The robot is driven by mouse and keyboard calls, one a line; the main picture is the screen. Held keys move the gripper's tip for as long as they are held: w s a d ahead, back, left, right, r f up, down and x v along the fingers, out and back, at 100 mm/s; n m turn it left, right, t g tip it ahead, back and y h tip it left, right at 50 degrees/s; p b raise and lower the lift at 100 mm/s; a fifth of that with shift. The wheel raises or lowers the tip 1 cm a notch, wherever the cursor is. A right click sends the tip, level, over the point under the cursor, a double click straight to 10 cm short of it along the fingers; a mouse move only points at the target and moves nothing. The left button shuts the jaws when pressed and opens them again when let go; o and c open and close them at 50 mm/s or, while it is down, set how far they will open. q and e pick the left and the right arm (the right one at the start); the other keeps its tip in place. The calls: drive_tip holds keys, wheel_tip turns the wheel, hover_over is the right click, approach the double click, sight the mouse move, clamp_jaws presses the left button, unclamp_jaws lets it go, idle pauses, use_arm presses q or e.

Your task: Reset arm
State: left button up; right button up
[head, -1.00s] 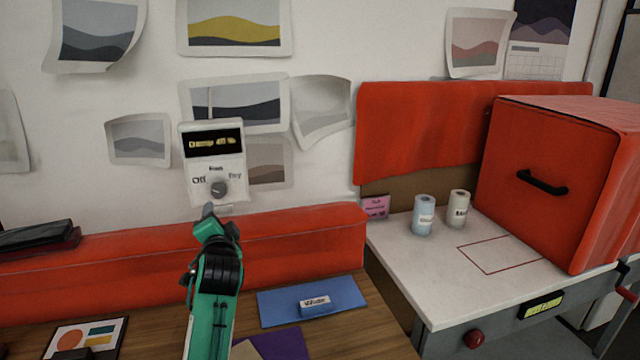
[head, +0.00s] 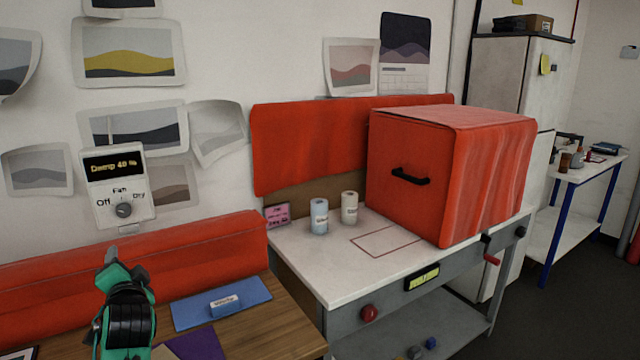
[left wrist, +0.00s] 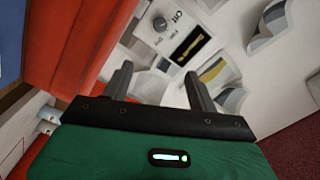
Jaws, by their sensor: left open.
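My left gripper (head: 111,258) is in the lower left of the head view, below a white wall control box (head: 118,188) with a dial (head: 124,210) marked Off, Fan and Dry. The box display reads "Damp" and a number. In the left wrist view my left gripper's fingers (left wrist: 157,86) are spread apart with nothing between them. The control box (left wrist: 176,35) shows beyond the fingers there, apart from them. My right gripper is in neither view.
A red padded bar (head: 190,245) runs along the wall behind the wooden desk (head: 255,328). To the right, a white-topped bench (head: 330,275) carries two rolls (head: 319,217) and a large red-covered box (head: 405,185).

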use_arm(q)
drive_tip(key=s+d+f+n+g+h, duration=0.1)
drive_tip(key=s+d+f+g+h, duration=0.25)
drive_tip(key=s+f, duration=0.55)
drive_tip(key=s+d+f+n+g+h, duration=0.15)
drive_tip(key=s+d+f, duration=0.4)
drive_tip(key=f, duration=0.65)
drive_tip(key=s+d+f+n+g+h, duration=0.1)
drive_tip(key=s+d+f+g, duration=0.2)
drive_tip(key=s, duration=0.5)
drive_tip(key=s+d+f+g+h, duration=0.25)
drive_tip(key=s+f, duration=0.25)
drive_tip(key=s, duration=0.3)
drive_tip(key=s+d+f+n+g+h, duration=0.1)
drive_tip(key=s+d+f+g, duration=0.2)
drive_tip(key=s, duration=0.6)
wheel_tip(320, 180, down, 32)
drive_tip(key=s+a+f, duration=0.2)
drive_tip(key=s+f, duration=1.6)
drive_tip(key=s, duration=0.1)
drive_tip(key=shift+a+m+g, duration=0.35)
drive_tip(key=shift+a+g, duration=0.05)
drive_tip(key=shift+g, duration=0.05)
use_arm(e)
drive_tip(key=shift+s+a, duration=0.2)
use_arm(q)
drive_tip(key=shift+s, duration=0.1)
